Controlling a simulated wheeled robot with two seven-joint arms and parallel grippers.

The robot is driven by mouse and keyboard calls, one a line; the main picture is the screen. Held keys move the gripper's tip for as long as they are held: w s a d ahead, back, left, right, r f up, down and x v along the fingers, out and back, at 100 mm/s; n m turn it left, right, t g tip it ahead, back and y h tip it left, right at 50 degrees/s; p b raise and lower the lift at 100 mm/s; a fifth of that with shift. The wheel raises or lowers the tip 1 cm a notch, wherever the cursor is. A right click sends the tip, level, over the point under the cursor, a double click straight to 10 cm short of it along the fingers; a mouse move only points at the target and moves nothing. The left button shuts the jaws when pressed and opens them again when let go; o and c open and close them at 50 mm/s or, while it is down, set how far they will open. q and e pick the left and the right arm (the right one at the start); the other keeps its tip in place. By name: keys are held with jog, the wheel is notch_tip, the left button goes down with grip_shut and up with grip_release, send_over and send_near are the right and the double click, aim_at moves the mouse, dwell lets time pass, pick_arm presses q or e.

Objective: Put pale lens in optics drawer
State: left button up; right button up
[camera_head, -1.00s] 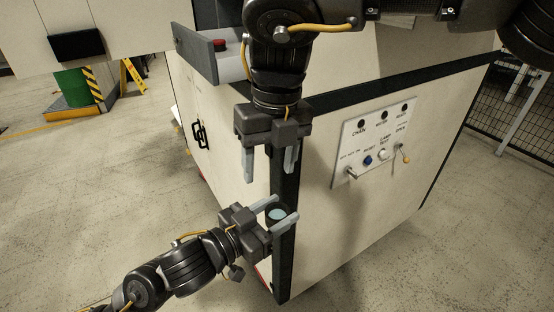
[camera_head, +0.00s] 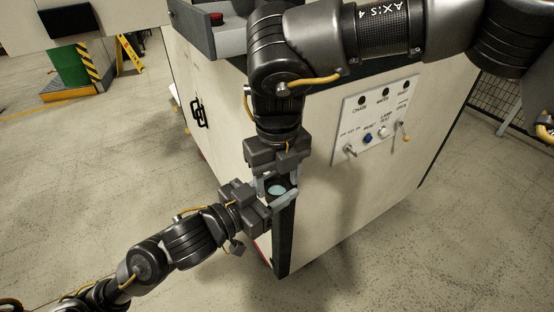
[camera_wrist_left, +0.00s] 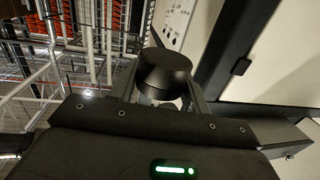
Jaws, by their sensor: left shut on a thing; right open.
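The lens is a short dark cylinder with a pale blue-green face (camera_head: 277,190), just in front of the cabinet's dark corner edge. My left gripper (camera_head: 276,194) is shut on it and holds it in the air, pale face up. In the left wrist view the dark housing (camera_wrist_left: 165,75) sits between the fingers. My right gripper (camera_head: 277,182) is open and points down from above, its fingers close around the lens; contact cannot be told. A grey drawer-like box (camera_head: 192,31) stands out at the cabinet's upper left; no label shows.
The cream cabinet (camera_head: 330,210) stands right behind both grippers. Its side carries a panel (camera_head: 374,118) with knobs and buttons; its front has a black emblem (camera_head: 198,112). A yellow sign (camera_head: 128,53) and a green drum (camera_head: 68,66) stand far left. Floor at left is clear.

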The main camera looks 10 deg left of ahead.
jog(key=shift+f, duration=0.85)
jog(key=c, duration=0.7)
pick_arm(q)
jog(key=o, duration=1.1)
pick_arm(e)
jog(key=shift+c, duration=0.6)
